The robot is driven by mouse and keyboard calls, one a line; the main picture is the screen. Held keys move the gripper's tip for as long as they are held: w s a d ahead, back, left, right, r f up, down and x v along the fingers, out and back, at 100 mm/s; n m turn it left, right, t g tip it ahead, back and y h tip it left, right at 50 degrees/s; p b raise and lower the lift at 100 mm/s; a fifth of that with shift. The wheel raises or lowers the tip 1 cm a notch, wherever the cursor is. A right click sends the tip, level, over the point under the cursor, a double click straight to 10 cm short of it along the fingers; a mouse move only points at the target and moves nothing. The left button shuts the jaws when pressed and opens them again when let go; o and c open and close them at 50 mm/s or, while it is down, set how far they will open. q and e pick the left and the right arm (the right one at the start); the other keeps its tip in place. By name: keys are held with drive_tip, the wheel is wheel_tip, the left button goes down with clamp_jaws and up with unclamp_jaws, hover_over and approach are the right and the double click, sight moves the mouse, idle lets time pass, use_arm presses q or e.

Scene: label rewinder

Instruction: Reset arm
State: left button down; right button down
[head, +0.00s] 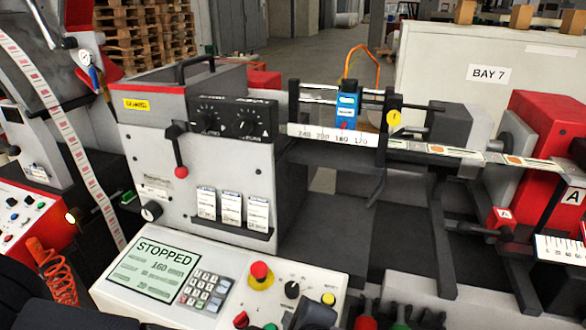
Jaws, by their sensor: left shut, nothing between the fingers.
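A black lever with a red knob (181,171) hangs down on the front of the grey label rewinder (160,110). My left gripper (315,315) shows as a dark shape at the bottom edge, over the front of the control panel (110,289). It is shut and empty, low and to the right of the lever, apart from it. Most of it is cut off by the picture edge. The panel screen (153,269) reads STOPPED and 160. My right gripper is not in view.
A keypad (205,290), a red stop button (260,271) and a black knob (292,289) stand on the panel. A blue sensor (347,105) sits above a scale. A label strip (455,151) runs right to a red unit (545,130). An orange coiled hose (55,275) is at left.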

use_arm(q)
drive_tip(key=s+a+f+n+g, duration=0.2)
drive_tip(key=a+n+g, duration=0.4)
drive_tip(key=a, duration=0.7)
drive_tip(key=s+a+n+t+h, duration=0.2)
drive_tip(key=s+a+n+h, duration=0.5)
drive_tip(key=n, duration=1)
drive_tip(key=shift+s+a+r, duration=0.2)
drive_tip(key=shift+s, duration=0.55)
